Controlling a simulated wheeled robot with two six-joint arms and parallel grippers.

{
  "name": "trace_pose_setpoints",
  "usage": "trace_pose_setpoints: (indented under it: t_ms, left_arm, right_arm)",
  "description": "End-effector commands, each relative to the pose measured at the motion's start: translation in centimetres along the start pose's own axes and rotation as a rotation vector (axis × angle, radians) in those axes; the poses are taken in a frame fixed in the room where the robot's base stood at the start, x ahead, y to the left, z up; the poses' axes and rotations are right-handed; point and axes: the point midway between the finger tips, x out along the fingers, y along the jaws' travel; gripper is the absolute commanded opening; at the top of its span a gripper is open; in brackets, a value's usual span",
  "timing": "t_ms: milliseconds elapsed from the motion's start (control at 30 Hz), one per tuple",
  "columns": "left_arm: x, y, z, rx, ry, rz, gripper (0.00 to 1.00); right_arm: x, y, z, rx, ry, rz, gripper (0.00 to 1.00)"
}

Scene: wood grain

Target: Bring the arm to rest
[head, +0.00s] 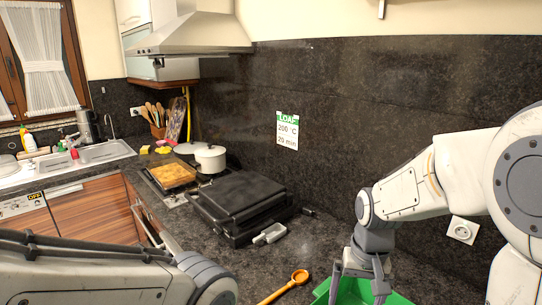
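My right arm (405,190) comes in from the right and bends down. Its grey gripper (358,288) points down over a green container (398,299) at the bottom edge. Its fingers look spread apart, with green showing between them and nothing seen held; the tips are near or past the frame's edge. My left arm (90,280) lies across the bottom left corner, and its gripper is out of the picture.
An orange spoon (286,286) lies on the dark counter (205,238) left of the green container. Behind it are a closed black grill (240,203), a small grey-white scoop (270,234), a white pot (210,159) and a golden-brown slab (171,175). A dark wall (340,120) stands behind.

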Motion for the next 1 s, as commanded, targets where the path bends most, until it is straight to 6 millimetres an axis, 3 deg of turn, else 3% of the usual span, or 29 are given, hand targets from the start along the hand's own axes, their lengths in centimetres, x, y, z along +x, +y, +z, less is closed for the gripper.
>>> trace_pose_setpoints:
  t_ms: [33,200,400,500,700,1000]
  left_arm:
    - [1.0,-0.1,0.1,0.000,0.000,0.000,0.50]
    - [2.5,-0.2,0.1,-0.001,0.000,0.000,0.50]
    - [3.9,-0.3,0.2,-0.002,0.000,0.000,0.50]
    - [4.3,-0.3,0.2,-0.002,0.000,0.000,0.50]
    - [4.5,-0.3,0.2,-0.002,0.000,0.000,0.50]
    - [4.5,-0.3,0.2,-0.002,0.000,0.000,0.50]
  right_arm:
    - [0.5,-2.2,1.9,-0.098,0.005,-0.007,1.00]
    - [1.0,-6.9,8.4,-0.385,0.005,-0.031,1.00]
    - [2.0,-9.2,15.6,-0.680,0.001,-0.058,1.00]
    - [2.4,-9.4,17.9,-0.779,-0.001,-0.067,1.00]
    - [2.7,-9.3,19.7,-0.857,-0.004,-0.074,1.00]
    - [2.6,-9.3,19.7,-0.856,-0.005,-0.074,1.00]
